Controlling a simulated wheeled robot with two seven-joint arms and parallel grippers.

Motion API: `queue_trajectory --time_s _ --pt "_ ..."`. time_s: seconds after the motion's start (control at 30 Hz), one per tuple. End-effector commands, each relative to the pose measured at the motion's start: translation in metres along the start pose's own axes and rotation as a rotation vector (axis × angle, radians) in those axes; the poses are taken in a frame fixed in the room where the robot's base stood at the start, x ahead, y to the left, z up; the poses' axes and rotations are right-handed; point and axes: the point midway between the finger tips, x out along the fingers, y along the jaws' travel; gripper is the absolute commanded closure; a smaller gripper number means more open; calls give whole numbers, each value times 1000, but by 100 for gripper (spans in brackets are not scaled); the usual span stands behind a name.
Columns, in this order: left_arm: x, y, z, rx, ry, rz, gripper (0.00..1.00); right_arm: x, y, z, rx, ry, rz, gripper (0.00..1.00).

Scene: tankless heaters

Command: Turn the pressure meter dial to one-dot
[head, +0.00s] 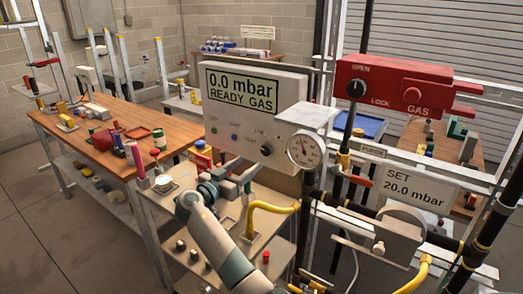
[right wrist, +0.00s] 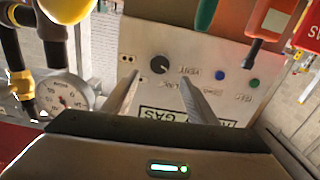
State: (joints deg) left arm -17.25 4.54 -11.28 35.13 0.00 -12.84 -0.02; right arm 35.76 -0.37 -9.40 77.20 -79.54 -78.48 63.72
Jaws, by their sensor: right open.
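The pressure meter (head: 235,85) is a pale box with a screen reading 0.0 mbar READY GAS. Its round black dial (head: 267,149) is on the lower right of its front. In the right wrist view the meter appears upside down, with the dial (right wrist: 160,64) just beyond the fingertips. Small dot marks (right wrist: 127,58) lie beside the dial; the exact pointer setting is too small to tell. My right gripper (right wrist: 160,80) is open and empty, its two fingers spread toward the dial, apparently not touching it. In the head view my right gripper (head: 247,174) is below the dial. My left gripper is not in view.
A round gauge (head: 306,149) is close right of the dial. A red gas panel (head: 407,86), yellow hose (head: 270,208) and black pipes crowd the right. A bench shelf lies below the meter. A wooden table (head: 95,140) with tools stands left; floor beyond is clear.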

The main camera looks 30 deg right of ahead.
Motion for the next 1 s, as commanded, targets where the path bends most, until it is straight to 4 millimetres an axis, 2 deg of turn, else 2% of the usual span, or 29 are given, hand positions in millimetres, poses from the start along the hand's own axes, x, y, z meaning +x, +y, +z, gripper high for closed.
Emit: queue_trajectory --time_s 0.03,0.3,0.5,0.7,0.97,1.0 --pt "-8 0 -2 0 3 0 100 11 2 -5 -3 2 3 48" --pt "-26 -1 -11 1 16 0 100 58 1 -4 -3 2 2 48" --pt "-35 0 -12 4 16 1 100 82 0 -2 -2 1 1 48" --pt "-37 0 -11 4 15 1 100 92 0 -1 0 0 1 48" --pt "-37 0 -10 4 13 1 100 93 0 0 0 0 0 48" --pt "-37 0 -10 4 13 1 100 93 0 0 0 0 0 50"
